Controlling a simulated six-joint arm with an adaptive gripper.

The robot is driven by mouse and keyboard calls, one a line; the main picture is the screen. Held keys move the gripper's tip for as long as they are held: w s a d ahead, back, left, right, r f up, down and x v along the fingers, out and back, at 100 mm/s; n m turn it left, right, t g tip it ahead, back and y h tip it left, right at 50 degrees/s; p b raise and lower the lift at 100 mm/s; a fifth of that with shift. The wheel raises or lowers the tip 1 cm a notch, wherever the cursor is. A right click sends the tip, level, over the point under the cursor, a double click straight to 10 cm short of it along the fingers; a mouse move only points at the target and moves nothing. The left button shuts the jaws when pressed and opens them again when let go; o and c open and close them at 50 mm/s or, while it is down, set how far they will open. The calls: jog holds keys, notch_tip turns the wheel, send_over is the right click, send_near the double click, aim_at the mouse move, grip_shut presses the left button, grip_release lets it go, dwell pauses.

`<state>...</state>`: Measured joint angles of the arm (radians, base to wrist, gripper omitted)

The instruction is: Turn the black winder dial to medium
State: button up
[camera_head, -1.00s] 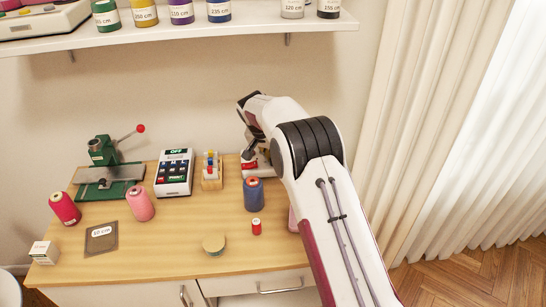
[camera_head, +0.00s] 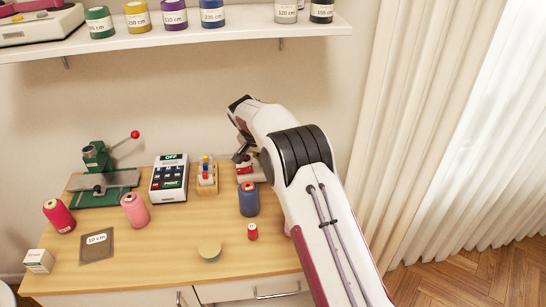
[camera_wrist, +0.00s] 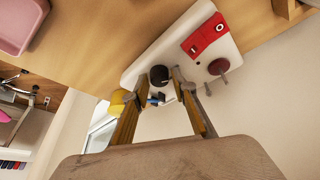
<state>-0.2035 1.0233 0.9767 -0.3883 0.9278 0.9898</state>
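The black winder dial (camera_wrist: 158,75) is a short round knob on a white winder body (camera_wrist: 140,62) in the wrist view. My gripper (camera_wrist: 157,88) is open, with one finger on either side of the dial as seen from the wrist; I cannot tell whether either finger touches it. The dial's setting marks are not readable. In the head view, my gripper (camera_head: 243,153) is over the winder (camera_head: 252,176) at the back right of the table, and the dial itself is hidden or too small to make out.
A blue spool (camera_head: 249,200) stands in front of the winder. A small rack (camera_head: 207,180) and a keypad device (camera_head: 169,178) stand to its left.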

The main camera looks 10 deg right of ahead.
jog(key=shift+d+n, duration=0.1)
jog(key=shift+n, duration=0.4)
jog(key=shift+n+t+y, duration=0.3)
jog(key=shift+n+y, duration=0.2)
jog(key=shift+n, duration=0.4)
jog(key=shift+s+r, duration=0.1)
jog(key=shift+r, duration=0.2)
jog(key=s+d+r, duration=0.2)
jog(key=s+r, duration=0.8)
jog(key=r, duration=0.1)
jog(key=s+d+r+n, duration=0.1)
jog(key=s+d+r, duration=0.1)
jog(key=s+r, duration=0.7)
jog(key=shift+s+r+y, duration=0.35)
jog(key=shift+r+y, duration=0.05)
jog(key=shift+r, duration=1.35)
jog(key=shift+d, duration=0.1)
